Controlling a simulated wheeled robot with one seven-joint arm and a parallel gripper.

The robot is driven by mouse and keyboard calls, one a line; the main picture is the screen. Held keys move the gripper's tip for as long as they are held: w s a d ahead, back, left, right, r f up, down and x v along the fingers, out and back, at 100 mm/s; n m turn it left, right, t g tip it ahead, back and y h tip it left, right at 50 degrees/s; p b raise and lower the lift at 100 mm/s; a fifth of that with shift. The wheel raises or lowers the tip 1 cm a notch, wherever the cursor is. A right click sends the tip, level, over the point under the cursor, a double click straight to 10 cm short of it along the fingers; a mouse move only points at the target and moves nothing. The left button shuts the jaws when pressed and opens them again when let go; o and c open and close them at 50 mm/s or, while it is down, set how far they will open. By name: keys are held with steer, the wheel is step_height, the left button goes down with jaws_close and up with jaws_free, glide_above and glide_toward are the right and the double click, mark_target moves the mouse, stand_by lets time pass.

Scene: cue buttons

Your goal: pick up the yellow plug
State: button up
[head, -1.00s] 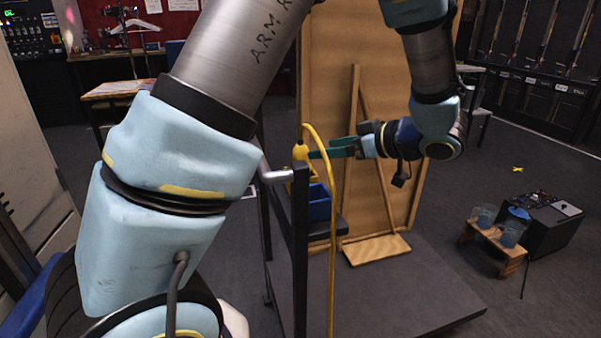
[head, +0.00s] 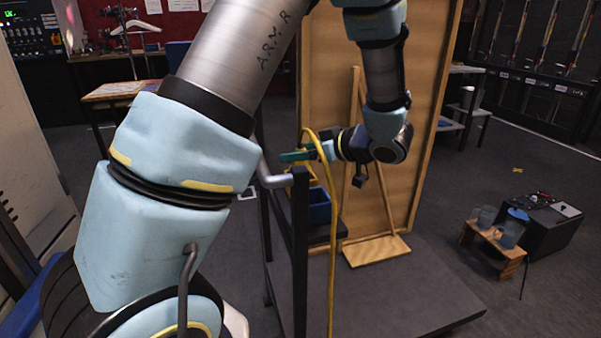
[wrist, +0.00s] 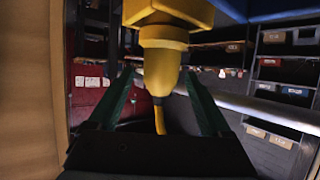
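The yellow plug (wrist: 160,66) shows in the wrist view between my two green fingers, with its cable (wrist: 160,120) running down from it. Its upper end meets a wider yellow block (wrist: 168,12). My gripper (wrist: 159,76) is open, one finger on each side of the plug, with a visible gap on both sides. In the head view, my gripper (head: 297,155) is at the top of the stand, and its fingers hide most of the plug.
A dark post (head: 300,250) with a grey handle (head: 275,178) stands in front of the gripper. A blue bin (head: 319,206) is just below it. A wooden panel (head: 425,130) stands behind my arm. A low wooden stool (head: 492,250) with cups is at right.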

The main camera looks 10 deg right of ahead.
jaws_close()
stand_by(0.5)
stand_by(0.7)
